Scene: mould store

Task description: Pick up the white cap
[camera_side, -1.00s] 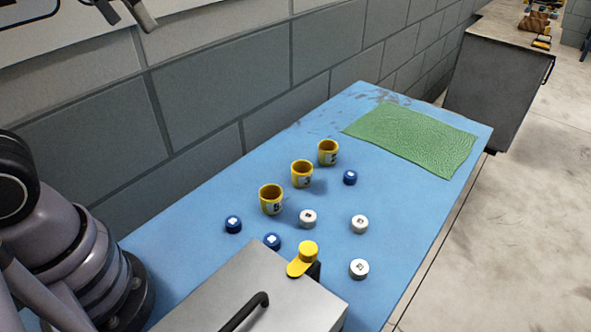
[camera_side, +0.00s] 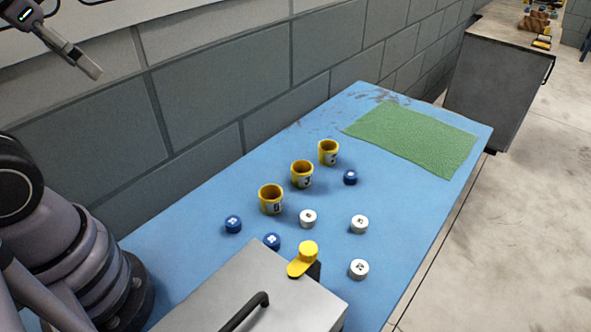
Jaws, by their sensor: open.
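Three white caps lie apart on the blue table: one near the cups (camera_side: 307,219), one to its right (camera_side: 359,224), and one nearer the front edge (camera_side: 359,269). Each has a dark mark on top. My gripper (camera_side: 92,70) is in the upper left, high above the table and far from all the caps. It is seen from the side and partly cut off by the top of the picture. It is open, with nothing seen in it.
Three yellow cups (camera_side: 271,200) stand in a row behind the caps. Several blue caps (camera_side: 233,224) lie around them. A green mat (camera_side: 415,138) covers the far end.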

